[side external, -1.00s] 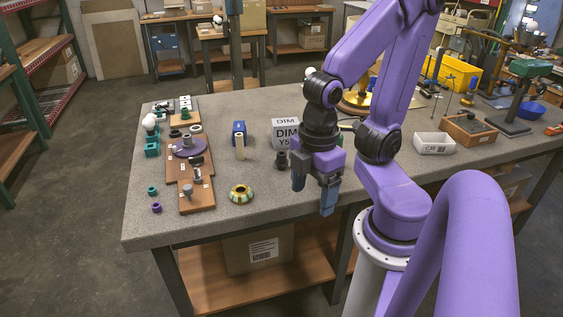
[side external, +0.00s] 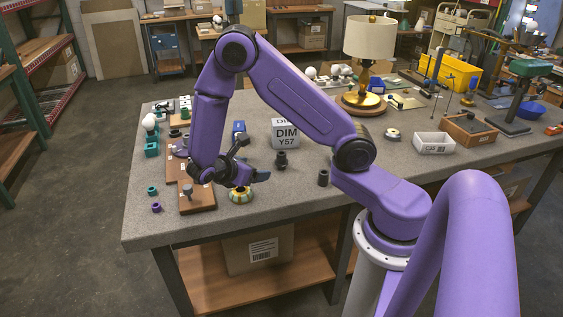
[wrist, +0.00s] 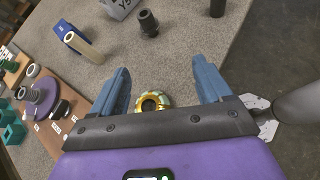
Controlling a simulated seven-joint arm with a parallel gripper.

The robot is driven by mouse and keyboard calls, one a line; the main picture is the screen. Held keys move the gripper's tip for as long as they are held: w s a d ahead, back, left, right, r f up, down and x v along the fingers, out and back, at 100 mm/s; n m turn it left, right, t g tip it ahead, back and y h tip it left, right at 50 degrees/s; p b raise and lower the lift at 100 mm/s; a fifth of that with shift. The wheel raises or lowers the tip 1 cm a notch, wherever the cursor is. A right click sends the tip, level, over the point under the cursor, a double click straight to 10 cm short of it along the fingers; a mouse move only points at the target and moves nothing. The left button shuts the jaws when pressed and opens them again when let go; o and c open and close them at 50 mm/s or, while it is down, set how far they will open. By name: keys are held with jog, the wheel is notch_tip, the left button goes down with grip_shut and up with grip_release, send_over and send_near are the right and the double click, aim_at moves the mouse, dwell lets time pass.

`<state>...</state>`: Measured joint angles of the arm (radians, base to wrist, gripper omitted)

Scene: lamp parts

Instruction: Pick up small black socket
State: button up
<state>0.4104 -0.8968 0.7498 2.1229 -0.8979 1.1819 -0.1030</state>
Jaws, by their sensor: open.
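Two small black parts stand on the grey table, and I cannot tell which one the task means. One is a stepped black socket (side external: 281,158), which also shows at the top of the wrist view (wrist: 149,23). The other is a plain black cylinder (side external: 323,177) nearer the front edge, cut by the top edge in the wrist view (wrist: 218,7). My gripper (side external: 253,160) is open and empty, left of both parts and above the table. In the wrist view its blue fingers (wrist: 163,72) are spread, with both black parts beyond the fingertips.
A patterned yellow-green ring (side external: 241,195) lies below my gripper. A white DIM box (side external: 286,135) stands behind the stepped socket. A brown board (side external: 199,200) with parts is at the left. A lamp (side external: 369,40) stands at the back. The table around the black cylinder is clear.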

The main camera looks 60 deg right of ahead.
aim_at(279, 162)
jog(key=shift+n+h, duration=0.8)
jog(key=d+f, duration=0.1)
jog(key=w+d+f, duration=0.2)
jog(key=shift+d+f, duration=0.25)
jog(key=shift+d, duration=0.15)
jog(key=x, duration=1.7)
jog(key=shift+s+d+f, duration=0.1)
jog(key=shift+s+d, duration=0.05)
jog(key=shift+d, duration=0.05)
jog(key=c, duration=1.1)
